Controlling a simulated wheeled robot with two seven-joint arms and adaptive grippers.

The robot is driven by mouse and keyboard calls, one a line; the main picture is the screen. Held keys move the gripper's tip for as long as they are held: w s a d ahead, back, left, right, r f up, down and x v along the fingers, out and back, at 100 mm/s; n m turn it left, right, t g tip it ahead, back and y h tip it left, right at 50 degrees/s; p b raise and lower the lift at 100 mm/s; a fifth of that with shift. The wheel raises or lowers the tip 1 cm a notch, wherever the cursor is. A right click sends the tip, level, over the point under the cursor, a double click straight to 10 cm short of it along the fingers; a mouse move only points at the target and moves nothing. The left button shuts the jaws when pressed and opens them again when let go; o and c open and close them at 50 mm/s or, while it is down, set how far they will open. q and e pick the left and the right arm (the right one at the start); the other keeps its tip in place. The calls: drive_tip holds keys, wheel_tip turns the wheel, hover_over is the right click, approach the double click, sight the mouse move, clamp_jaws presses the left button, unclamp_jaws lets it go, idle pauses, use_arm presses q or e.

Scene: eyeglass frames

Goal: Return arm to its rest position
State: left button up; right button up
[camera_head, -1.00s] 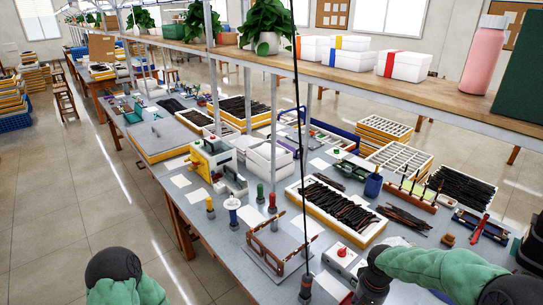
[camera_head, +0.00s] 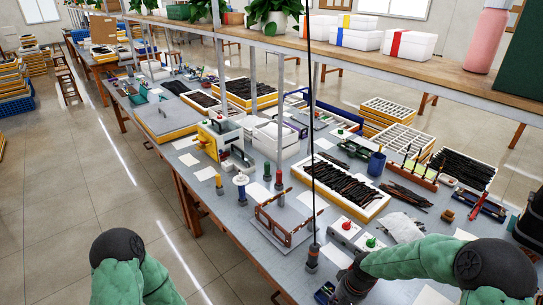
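My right arm (camera_head: 415,258), in a green sleeve, comes in from the lower right over the workbench. Its black wrist end, with my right gripper (camera_head: 348,287), points down at the bottom edge; the fingers cannot be made out. My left arm (camera_head: 128,270) shows at the lower left over the floor, bent, with a black joint cap on top; its gripper is out of view. A brown eyeglass frame (camera_head: 284,226) lies on a flat plate on the bench, left of my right wrist and apart from it.
The workbench (camera_head: 236,222) runs away to the upper left. A control box (camera_head: 347,229) with red and green buttons stands beside my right wrist. A tray (camera_head: 379,207) of dark frame parts lies behind. A shelf (camera_head: 420,62) spans above.

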drive_tip(key=s+a+f+y+b, duration=0.1)
drive_tip(key=s+a+f+y, duration=0.1)
drive_tip(key=s+a+f, duration=0.9)
drive_tip(key=s+f, duration=0.3)
drive_tip(key=s, duration=0.1)
drive_tip(key=shift+a+f, duration=0.25)
idle(0.3)
